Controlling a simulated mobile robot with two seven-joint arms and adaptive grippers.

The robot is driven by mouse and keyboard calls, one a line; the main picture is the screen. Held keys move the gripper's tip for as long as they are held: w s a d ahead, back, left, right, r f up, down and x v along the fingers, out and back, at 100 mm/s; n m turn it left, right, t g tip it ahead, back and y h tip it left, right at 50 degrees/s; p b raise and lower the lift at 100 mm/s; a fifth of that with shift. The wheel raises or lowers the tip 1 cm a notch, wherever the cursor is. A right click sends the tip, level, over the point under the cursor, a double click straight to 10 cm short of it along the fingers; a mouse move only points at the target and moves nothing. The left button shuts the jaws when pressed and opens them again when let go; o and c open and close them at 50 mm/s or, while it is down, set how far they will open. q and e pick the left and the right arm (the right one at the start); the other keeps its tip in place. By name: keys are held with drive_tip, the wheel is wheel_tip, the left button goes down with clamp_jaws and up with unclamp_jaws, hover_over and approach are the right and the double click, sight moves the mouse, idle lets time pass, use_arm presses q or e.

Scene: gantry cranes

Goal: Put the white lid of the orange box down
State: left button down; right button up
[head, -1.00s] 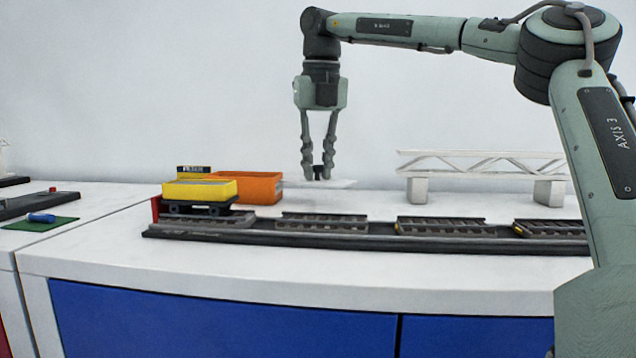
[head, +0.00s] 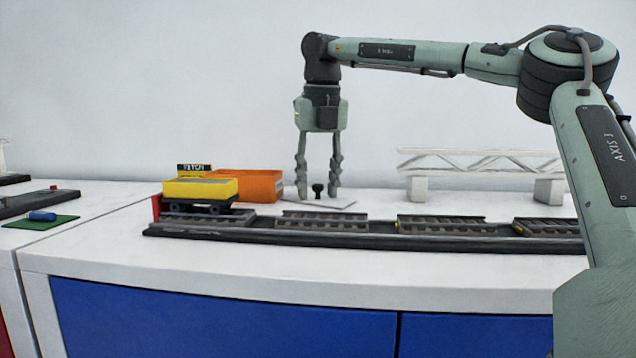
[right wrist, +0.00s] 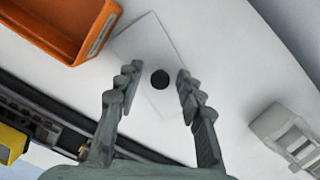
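The white lid (head: 337,204) lies flat on the white table top, just right of the orange box (head: 262,187). Its black knob (head: 318,190) stands up from its middle. In the right wrist view the lid (right wrist: 142,40) shows as a pale plate with the round knob (right wrist: 160,79). My right gripper (head: 319,192) points straight down with a finger on either side of the knob. There are gaps between the fingers and the knob, so it is open. The orange box (right wrist: 97,42) is open at the top. My left gripper is out of view.
A yellow wagon (head: 200,189) stands on the dark track (head: 350,241) in front of the box. A white truss girder (head: 480,161) rests on blocks at the right. A blue cylinder (head: 42,216) lies on a green mat at the far left.

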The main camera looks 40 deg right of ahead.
sight(321, 201)
wheel_tip(321, 201, up, 12)
drive_tip(key=s, duration=0.1)
drive_tip(key=shift+s+a, duration=0.3)
drive_tip(key=shift+a, duration=0.15)
drive_tip(key=shift+f, duration=0.1)
idle(0.5)
